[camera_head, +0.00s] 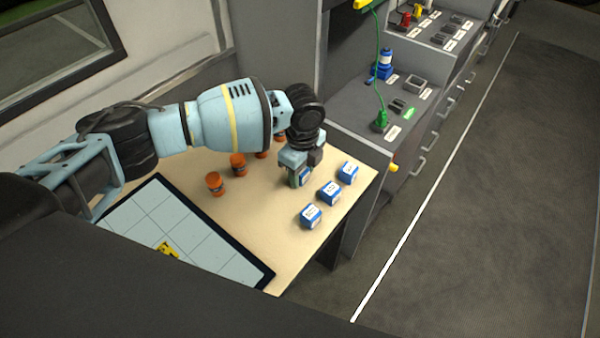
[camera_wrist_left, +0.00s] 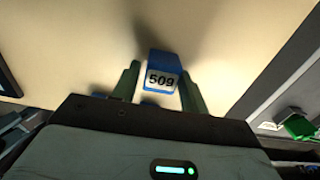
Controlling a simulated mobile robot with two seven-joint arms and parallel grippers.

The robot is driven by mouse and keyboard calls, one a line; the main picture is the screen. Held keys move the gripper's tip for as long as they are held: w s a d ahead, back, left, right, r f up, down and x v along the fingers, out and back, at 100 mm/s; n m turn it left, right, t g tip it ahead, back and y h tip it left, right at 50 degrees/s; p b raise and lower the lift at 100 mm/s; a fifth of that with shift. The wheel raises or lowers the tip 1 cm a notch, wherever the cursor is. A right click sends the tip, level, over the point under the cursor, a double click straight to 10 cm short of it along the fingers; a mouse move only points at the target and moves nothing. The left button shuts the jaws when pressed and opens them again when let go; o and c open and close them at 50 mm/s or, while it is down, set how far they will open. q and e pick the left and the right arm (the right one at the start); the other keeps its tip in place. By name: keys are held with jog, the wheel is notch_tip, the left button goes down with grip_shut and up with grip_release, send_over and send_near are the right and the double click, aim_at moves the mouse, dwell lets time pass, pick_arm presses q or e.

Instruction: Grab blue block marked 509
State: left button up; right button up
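The blue block marked 509 (camera_wrist_left: 162,78) shows in the left wrist view, its white label facing the camera. It lies between the two greenish fingers of my left gripper (camera_wrist_left: 160,82). A narrow gap shows between the block and the left finger; the right finger is very close to it. In the head view my left gripper (camera_head: 299,177) points down at the wooden table, and part of the block (camera_head: 306,175) shows blue at its fingers. The fingers look open around the block. My right gripper is not in view.
Three other blue blocks with white labels (camera_head: 311,215), (camera_head: 330,193), (camera_head: 348,172) stand along the table's (camera_head: 262,225) right side. A dark-framed gridded panel (camera_head: 160,215) lies at the front left. A grey console (camera_head: 365,110) adjoins behind.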

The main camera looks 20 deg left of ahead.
aim_at(302, 172)
pick_arm(q)
jog(key=c, duration=0.7)
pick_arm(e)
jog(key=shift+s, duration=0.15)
